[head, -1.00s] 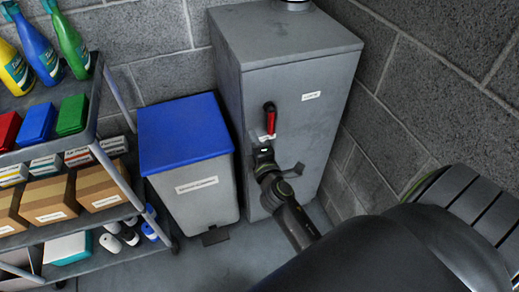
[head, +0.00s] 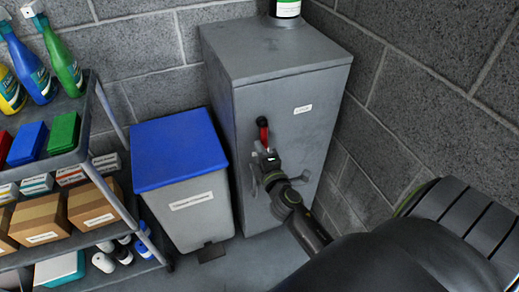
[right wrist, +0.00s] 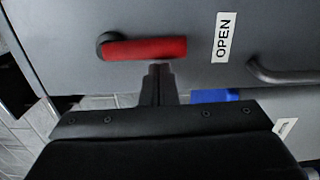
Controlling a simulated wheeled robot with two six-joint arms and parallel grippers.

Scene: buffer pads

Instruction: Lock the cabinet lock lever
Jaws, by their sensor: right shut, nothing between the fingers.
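The lock lever (head: 264,137) is a red handle on a black pivot knob, on the upper front of the grey cabinet (head: 290,88). In the head view it hangs down from its pivot. The red lever (right wrist: 145,49) also shows close up in the right wrist view, lying across the picture, with an OPEN label (right wrist: 223,37) past its free end. My right gripper (head: 268,157) is at the lever's lower end. In the right wrist view its fingertips (right wrist: 159,69) are together, empty, right by the lever's edge; contact is unclear. My left gripper is out of view.
A grey bin with a blue lid (head: 178,147) stands left of the cabinet. A shelf cart (head: 85,150) with bottles and boxes is farther left. A dark bar handle (right wrist: 285,75) is on the cabinet front. A block wall (head: 420,100) is close on the right.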

